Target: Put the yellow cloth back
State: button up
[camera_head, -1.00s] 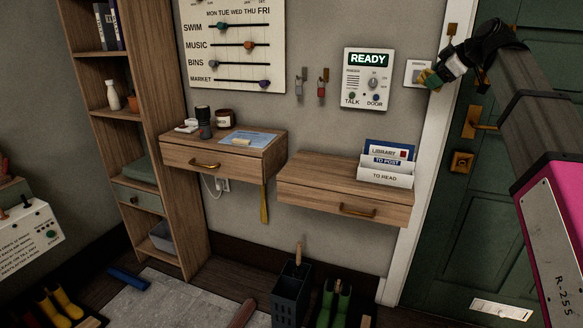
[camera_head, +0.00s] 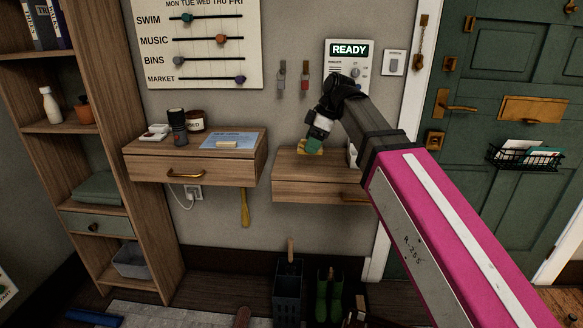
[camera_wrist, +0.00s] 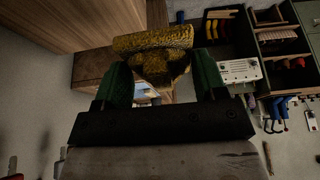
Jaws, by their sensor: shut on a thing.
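The yellow cloth (camera_wrist: 153,42) is bunched between the two green fingers of my gripper (camera_wrist: 160,82) in the wrist view. In the head view my gripper (camera_head: 312,147) is over the left part of the right wall shelf (camera_head: 292,183), with a bit of yellow showing at its fingertips. Whether the cloth touches the shelf top is unclear. My arm hides the right part of this shelf and most of the letter holder on it.
The left drawer shelf (camera_head: 140,167) carries a dark canister (camera_head: 177,128), a jar (camera_head: 196,121) and a blue sheet (camera_head: 227,140). A yellow strip (camera_head: 245,208) hangs below it. Keys (camera_head: 304,78) hang above. Green boots (camera_head: 328,291) and a dark bin (camera_head: 288,287) stand below.

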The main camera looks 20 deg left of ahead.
jog(key=shift+a+f, duration=0.2)
jog(key=shift+f, duration=0.05)
send_over(309, 166)
jog(key=d, duration=0.1)
jog(key=f, duration=0.6)
jog(key=shift+w+d+f, duration=0.1)
jog(key=shift+d+f, duration=0.1)
jog(key=shift+f, duration=2.2)
jog(key=shift+f, duration=0.1)
jog(key=o, duration=0.8)
jog(key=shift+o, duration=0.2)
jog(key=v, duration=1.2)
